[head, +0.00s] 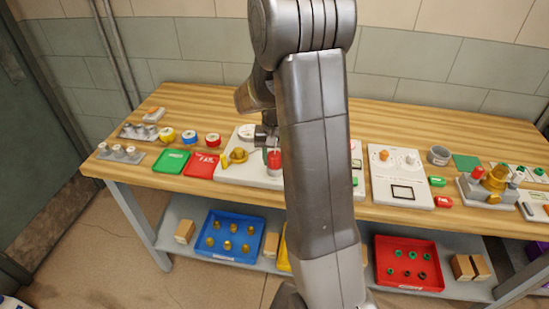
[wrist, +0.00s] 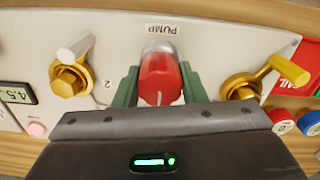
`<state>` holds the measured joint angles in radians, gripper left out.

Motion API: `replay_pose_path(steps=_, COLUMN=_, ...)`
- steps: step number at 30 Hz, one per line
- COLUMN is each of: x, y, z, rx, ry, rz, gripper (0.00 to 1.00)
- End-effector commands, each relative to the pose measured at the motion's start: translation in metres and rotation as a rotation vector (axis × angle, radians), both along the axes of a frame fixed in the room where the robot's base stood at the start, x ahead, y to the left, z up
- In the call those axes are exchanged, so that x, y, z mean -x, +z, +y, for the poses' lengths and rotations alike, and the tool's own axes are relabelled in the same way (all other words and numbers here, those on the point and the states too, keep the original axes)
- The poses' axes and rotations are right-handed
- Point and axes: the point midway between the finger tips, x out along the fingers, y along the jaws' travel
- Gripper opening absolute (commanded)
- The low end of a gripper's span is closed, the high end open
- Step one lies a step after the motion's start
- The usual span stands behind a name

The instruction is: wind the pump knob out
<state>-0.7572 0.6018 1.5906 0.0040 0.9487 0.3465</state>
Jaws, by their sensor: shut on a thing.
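The pump knob (wrist: 159,80) is red with a pale pointer line, and it sits under the "PUMP" label (wrist: 175,30) on a white panel in the wrist view. My gripper (wrist: 160,90) has its green fingers on both sides of the knob and is shut on it. In the head view the red knob (head: 274,159) shows just left of my forearm. My gripper (head: 268,142) comes down over it from above. My arm hides the middle of the panel in the head view.
A brass valve with a pale lever (wrist: 68,75) and another with a yellow lever (wrist: 245,85) flank the knob closely. Green (head: 171,161) and red (head: 203,164) trays lie to the left on the bench. A white box (head: 400,190) stands to the right.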

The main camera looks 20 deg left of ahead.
Motion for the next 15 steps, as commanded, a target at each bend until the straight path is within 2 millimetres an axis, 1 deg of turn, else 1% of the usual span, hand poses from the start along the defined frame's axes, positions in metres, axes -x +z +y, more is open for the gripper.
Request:
replay_pose_path(steps=5, x=0.0001, y=0.0002, z=0.0002, rx=0.0, ry=0.001, rz=-0.001, gripper=0.15)
replay_pose_path(steps=6, x=0.0001, y=0.0002, z=0.0002, rx=0.0, ry=0.001, rz=-0.001, gripper=0.43)
replay_pose_path(steps=8, x=0.0, y=0.0002, z=0.0002, rx=0.0, ry=0.001, rz=-0.001, gripper=0.55)
replay_pose_path(steps=9, x=0.0, y=0.0002, z=0.0002, rx=0.0, ry=0.001, rz=-0.001, gripper=0.6)
replay_pose_path(steps=15, x=0.0, y=0.0002, z=0.0002, rx=0.0, ry=0.0, rz=-0.001, gripper=0.6)
